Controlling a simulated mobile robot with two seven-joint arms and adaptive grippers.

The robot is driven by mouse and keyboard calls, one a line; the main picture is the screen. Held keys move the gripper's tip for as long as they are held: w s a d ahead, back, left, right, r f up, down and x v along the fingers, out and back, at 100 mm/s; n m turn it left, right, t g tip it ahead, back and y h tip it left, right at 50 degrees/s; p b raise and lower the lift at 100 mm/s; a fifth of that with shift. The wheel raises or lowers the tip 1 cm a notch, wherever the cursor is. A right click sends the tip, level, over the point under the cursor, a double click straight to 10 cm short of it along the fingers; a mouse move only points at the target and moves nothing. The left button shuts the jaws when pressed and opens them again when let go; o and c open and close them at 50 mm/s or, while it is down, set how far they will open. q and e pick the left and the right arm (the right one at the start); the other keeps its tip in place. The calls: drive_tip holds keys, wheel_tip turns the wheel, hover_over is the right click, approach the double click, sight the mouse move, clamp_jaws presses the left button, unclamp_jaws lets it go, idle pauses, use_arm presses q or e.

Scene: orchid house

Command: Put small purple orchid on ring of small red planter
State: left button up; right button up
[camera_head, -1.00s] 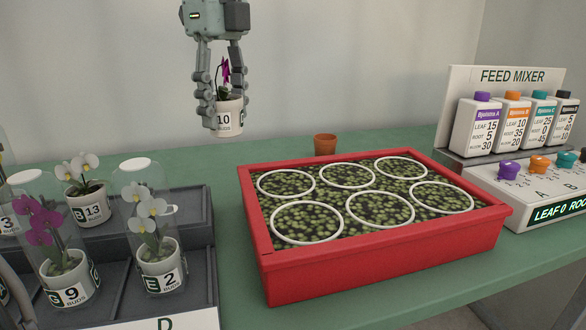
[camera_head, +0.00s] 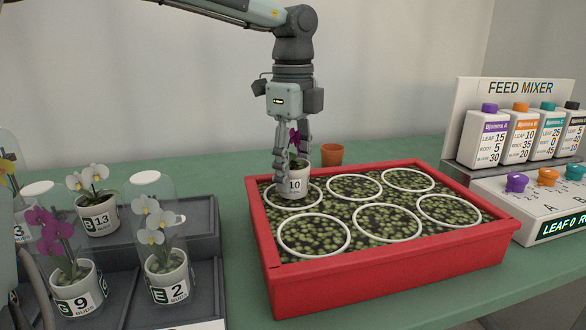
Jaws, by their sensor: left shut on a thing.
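The small purple orchid (camera_head: 296,138) is in a white pot (camera_head: 297,187) marked 10. My left gripper (camera_head: 291,178) is shut on this pot and holds it upright, fingers pointing down. The pot is at the back-left ring (camera_head: 293,204) of the red planter (camera_head: 370,267); I cannot tell whether it touches the surface. The planter is filled with speckled green and has several white rings, and the other rings look empty. My right gripper is not in view.
A dark stepped rack at left holds potted orchids, some under clear covers, such as pot 9 (camera_head: 78,292), pot 2 (camera_head: 167,280) and pot 13 (camera_head: 99,218). A terracotta pot (camera_head: 332,154) stands behind the planter. The feed mixer (camera_head: 520,89) with bottles is at right.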

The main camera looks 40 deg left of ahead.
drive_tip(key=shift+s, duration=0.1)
use_arm(q)
drive_tip(key=shift+f, duration=0.1)
drive_tip(key=o, duration=0.9)
drive_tip(key=shift+c, duration=0.2)
drive_tip(key=o, duration=0.4)
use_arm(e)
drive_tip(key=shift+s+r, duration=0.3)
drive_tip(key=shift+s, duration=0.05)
